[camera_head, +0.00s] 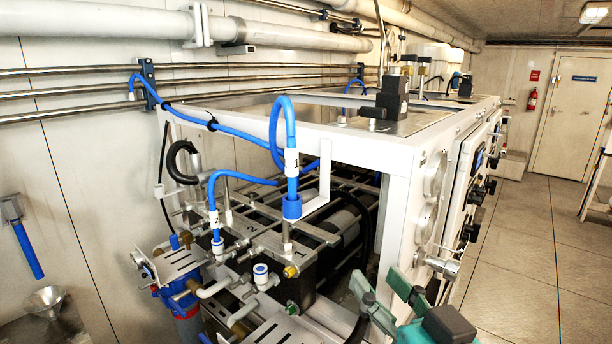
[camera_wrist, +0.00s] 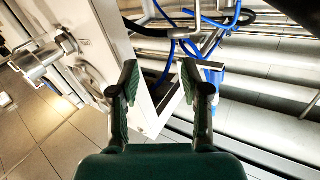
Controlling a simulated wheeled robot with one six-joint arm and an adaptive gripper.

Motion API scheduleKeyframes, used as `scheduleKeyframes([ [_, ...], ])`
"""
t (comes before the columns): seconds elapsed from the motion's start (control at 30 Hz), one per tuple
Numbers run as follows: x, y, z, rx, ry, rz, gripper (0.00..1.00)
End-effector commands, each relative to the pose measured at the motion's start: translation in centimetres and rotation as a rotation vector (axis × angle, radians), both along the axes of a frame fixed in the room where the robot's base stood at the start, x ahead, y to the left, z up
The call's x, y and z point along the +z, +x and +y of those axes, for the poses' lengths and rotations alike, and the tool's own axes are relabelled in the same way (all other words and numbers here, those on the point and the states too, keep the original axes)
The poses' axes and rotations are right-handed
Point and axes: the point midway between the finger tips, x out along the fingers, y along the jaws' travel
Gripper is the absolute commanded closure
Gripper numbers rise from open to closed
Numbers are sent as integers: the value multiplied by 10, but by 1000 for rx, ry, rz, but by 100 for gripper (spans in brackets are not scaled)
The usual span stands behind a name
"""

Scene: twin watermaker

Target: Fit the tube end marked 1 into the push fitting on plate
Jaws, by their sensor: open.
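The blue tube with the white tag 1 (camera_head: 291,162) loops down from the white frame. Its lower end meets a blue collar (camera_head: 291,207) above a grey stem; I cannot tell how it is seated there. A white push fitting with a blue ring (camera_head: 261,272) stands on the plate at lower left, its mouth open and empty. Blue tubes (camera_wrist: 183,47) show past my fingertips in the wrist view, their tags unreadable. My gripper (camera_head: 390,297) is open and empty, right of and nearer than the tube and fitting. Its green fingers (camera_wrist: 158,78) stand apart.
The tube tagged 2 (camera_head: 214,219) goes into another fitting (camera_head: 217,246) to the left. The white frame's post (camera_head: 396,220) stands between the tubes and the gauge panel (camera_head: 432,195). Pipes and valves crowd the lower left. Open floor (camera_head: 530,240) lies at right.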

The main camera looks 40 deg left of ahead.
Motion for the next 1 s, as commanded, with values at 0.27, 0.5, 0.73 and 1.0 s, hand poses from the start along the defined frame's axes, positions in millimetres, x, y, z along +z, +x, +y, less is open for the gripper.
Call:
scheduleKeyframes([
  [0.27, 79, -35, 29, 123, -50, -92, 53],
  [0.5, 111, -56, 38, 176, -86, -135, 53],
  [0.73, 115, -49, 58, 185, -91, -137, 53],
  [1.0, 115, -35, 87, 183, -90, -138, 53],
])
